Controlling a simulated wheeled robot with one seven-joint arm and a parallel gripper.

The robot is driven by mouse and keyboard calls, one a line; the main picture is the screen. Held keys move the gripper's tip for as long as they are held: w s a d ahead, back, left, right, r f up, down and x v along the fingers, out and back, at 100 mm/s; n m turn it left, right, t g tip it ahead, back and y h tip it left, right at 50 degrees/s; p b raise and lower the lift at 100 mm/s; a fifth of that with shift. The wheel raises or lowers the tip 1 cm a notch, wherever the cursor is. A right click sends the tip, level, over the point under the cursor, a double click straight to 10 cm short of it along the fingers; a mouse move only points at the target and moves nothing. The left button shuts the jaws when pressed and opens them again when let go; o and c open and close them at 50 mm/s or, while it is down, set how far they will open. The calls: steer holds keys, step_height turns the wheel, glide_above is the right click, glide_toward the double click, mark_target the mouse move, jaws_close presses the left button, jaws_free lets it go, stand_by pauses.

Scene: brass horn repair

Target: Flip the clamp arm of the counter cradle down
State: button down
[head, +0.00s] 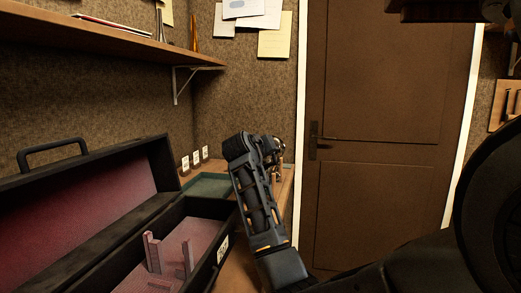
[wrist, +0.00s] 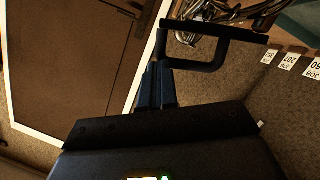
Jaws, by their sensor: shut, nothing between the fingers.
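My gripper (wrist: 157,86) is shut and empty in the wrist view, its dark bluish fingers together. Just beyond the fingertips is a dark bar with a bent, loop-like bracket (wrist: 217,55), which looks like the clamp arm of the counter cradle. The fingertips overlap its left end in the picture; I cannot tell whether they touch it. Shiny metal tubing (wrist: 215,9) shows behind the bar at the top edge. In the head view my arm hides most of the cradle; only a small bit of metal (head: 279,146) shows past it, above the wooden counter.
A black case (head: 84,160) with reddish lining stands open at left. A green tray (head: 207,185) lies on the counter, with small number cards (head: 196,157) behind it; the cards (wrist: 288,62) also show in the wrist view. A shelf (head: 110,43) hangs above. A closed brown door (head: 385,120) stands beyond.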

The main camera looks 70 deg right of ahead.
mark_target(274, 158)
steer(key=shift+s+d+f+m+t+b, duration=0.15)
steer(key=shift+s+f+m+t+b, duration=0.45)
steer(key=shift+s+f+m, duration=0.55)
steer(key=shift+w+f, duration=0.1)
steer(key=shift+w, duration=0.05)
